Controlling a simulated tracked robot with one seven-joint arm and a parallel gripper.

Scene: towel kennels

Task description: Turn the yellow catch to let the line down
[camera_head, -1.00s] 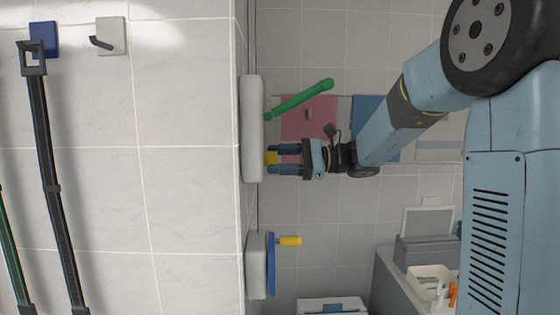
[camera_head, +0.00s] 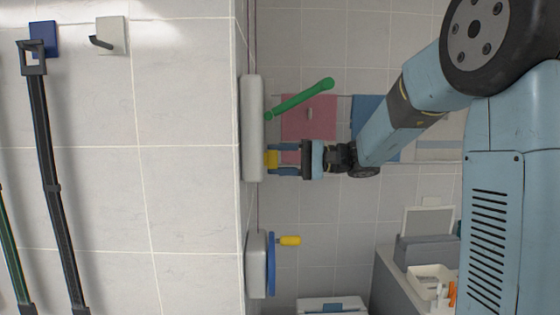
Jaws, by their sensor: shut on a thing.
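The yellow catch (camera_head: 271,159) sticks out from a pale grey wall housing (camera_head: 252,130) left of centre. My gripper (camera_head: 277,159) reaches it from the right, and its blue fingers are shut on the catch, one above and one below. Part of the catch is hidden between the fingers. A green lever (camera_head: 300,99) on the same housing slants up to the right, above my gripper. A line or rail (camera_head: 250,40) runs along the wall edge above the housing. Pink and blue towels (camera_head: 309,117) hang behind my gripper.
Below, a second housing carries a blue wheel (camera_head: 271,264) with a yellow handle (camera_head: 290,240). A counter with a bin (camera_head: 430,280) stands at lower right.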

